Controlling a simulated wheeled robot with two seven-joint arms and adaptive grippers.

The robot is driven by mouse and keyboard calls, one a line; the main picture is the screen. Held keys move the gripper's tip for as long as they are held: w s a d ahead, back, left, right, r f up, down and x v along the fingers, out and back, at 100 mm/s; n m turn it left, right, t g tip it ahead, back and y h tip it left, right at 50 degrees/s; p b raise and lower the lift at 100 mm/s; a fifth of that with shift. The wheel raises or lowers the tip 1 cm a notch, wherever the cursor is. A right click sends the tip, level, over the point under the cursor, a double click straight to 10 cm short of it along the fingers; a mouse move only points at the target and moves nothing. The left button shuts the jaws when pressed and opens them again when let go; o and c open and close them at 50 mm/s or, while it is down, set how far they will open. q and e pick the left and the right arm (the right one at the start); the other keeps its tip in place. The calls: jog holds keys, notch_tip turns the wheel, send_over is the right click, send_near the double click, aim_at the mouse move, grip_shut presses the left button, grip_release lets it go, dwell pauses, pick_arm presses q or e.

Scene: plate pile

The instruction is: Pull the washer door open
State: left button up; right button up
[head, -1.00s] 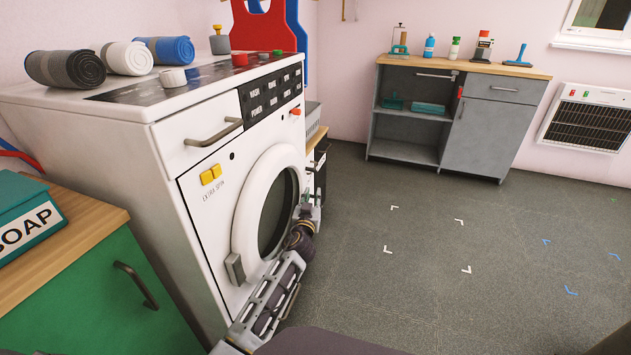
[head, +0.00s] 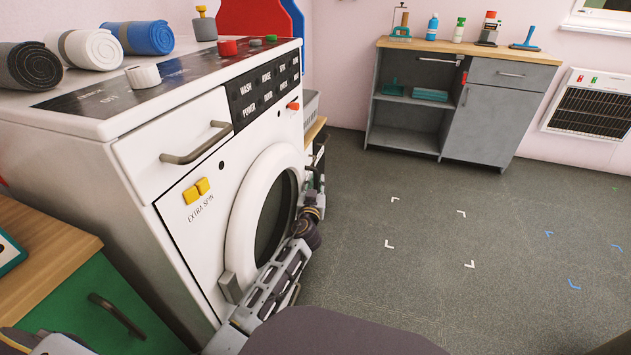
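The white washer (head: 140,215) stands at the left of the head view with its front turned to the right. Its round door (head: 240,220), a thick white ring around dark glass, looks flush with the front; I see no clear gap. A grey block (head: 230,288) sits at the ring's lower left. My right gripper is not in view.
A green cabinet (head: 70,310) with a wooden top stands close at the lower left. Rolled towels (head: 85,47) lie on the washer. A grey cabinet (head: 480,120) stands at the back wall, a wall heater (head: 592,108) to its right. The floor (head: 430,210) between is clear.

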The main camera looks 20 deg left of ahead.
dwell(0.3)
pick_arm(q)
grip_shut()
jog(key=shift+d, duration=0.15)
